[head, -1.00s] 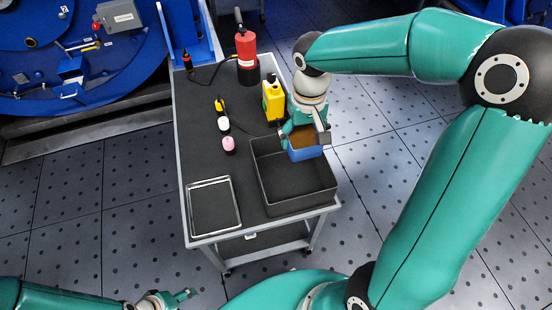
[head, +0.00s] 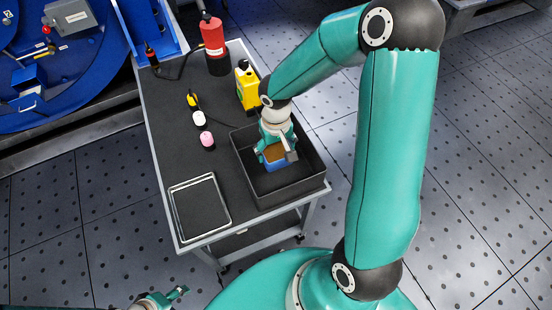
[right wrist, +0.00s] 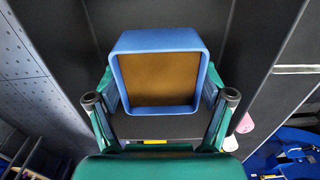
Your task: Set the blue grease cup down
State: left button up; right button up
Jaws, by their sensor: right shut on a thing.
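The blue grease cup (head: 275,165) is square, with brown grease inside, and looks upright. My right gripper (head: 276,156) is shut on it, one finger on each side. In the right wrist view the cup (right wrist: 155,75) fills the space between the fingers. The cup is within the walls of the dark open bin (head: 285,192) at the cart's front right corner. Its underside is hidden, so I cannot tell whether it touches the bin floor. My left gripper (head: 172,297) is at the bottom edge of the head view, away from the cart; its jaws are unclear.
The cart top (head: 165,120) also holds a silver-rimmed tray (head: 199,208), a yellow bottle (head: 247,88), a red-and-black canister (head: 214,48), and small white (head: 199,118) and pink (head: 207,140) items.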

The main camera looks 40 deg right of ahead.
aim_at(276, 158)
jog(key=shift+s+f+b, duration=0.1)
jog(key=shift+f+b, duration=0.35)
jog(key=shift+f, duration=1.9)
jog(key=shift+f, duration=0.2)
jog(key=o, duration=1)
jog(key=shift+r, duration=0.1)
jog(key=shift+o, duration=0.2)
jog(key=shift+r, duration=0.1)
jog(key=shift+r, duration=0.15)
notch_tip(276, 158, up, 12)
jog(key=p, duration=0.2)
